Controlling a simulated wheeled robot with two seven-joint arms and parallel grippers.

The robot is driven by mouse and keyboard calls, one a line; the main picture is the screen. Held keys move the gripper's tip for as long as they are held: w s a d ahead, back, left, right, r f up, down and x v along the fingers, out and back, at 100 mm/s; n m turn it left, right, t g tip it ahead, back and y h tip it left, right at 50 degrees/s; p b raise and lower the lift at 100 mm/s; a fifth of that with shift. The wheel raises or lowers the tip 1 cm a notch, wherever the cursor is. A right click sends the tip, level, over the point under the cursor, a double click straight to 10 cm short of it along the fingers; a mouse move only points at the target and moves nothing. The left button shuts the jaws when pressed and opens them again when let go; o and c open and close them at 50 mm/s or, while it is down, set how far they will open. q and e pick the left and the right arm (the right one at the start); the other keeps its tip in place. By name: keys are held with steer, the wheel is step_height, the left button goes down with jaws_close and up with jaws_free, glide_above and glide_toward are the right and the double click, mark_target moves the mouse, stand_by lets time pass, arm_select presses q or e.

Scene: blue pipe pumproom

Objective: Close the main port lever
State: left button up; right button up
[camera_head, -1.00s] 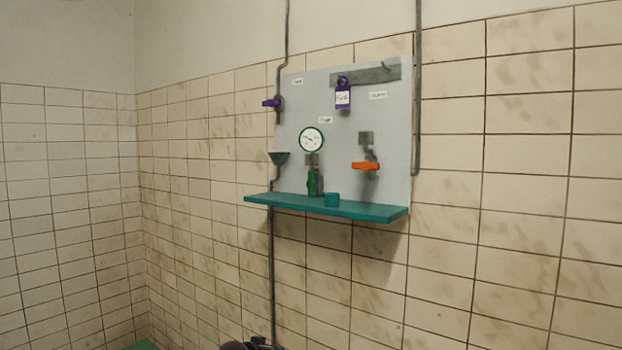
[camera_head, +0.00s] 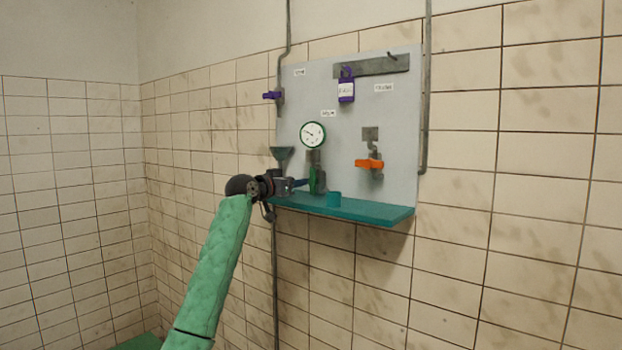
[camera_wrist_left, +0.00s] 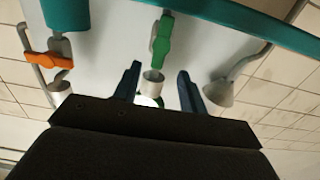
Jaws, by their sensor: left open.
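A grey wall panel (camera_head: 400,130) carries small labels too blurred to read, so I cannot tell which lever is the main port lever. A green lever (camera_head: 317,180) stands upright below a round gauge (camera_head: 313,135), just above the shelf. An orange lever (camera_head: 369,163) lies level at right; a purple lever (camera_head: 272,95) lies level at upper left. My left gripper (camera_head: 303,183) is open at the green lever's left side. In the left wrist view, the green lever (camera_wrist_left: 161,40) shows upside down beyond the gap between the blue fingers (camera_wrist_left: 159,72), apparently not touching them.
A teal shelf (camera_head: 370,210) runs under the panel, with a small teal cup (camera_head: 334,199) on it. A grey funnel (camera_head: 282,153) is just above my gripper. A purple padlock with a tag (camera_head: 346,90) hangs higher up. Free room lies right of the panel.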

mark_target(311, 178)
arm_select(q)
steer(key=shift+w+d+r+p, duration=0.2)
steer(key=shift+w+d+p, duration=0.15)
steer(key=shift+w+p, duration=0.1)
steer(key=shift+w+d+r+p, duration=0.15)
steer(key=shift+w+d+p, duration=0.2)
steer(key=shift+w+p, duration=0.1)
steer(key=p+x, duration=0.2)
steer(key=x, duration=0.1)
steer(key=shift+w+d+f, duration=0.15)
steer(key=shift+w, duration=0.1)
steer(key=shift+w+d+f+p, duration=0.1)
steer(key=shift+w+d+p, duration=0.25)
steer(key=shift+w, duration=0.15)
arm_select(e)
steer(key=s+r, duration=0.3)
steer(key=shift+s+d+r, duration=0.25)
steer(key=shift+r, duration=0.15)
arm_select(q)
steer(key=shift+w+f, duration=0.1)
jaws_close()
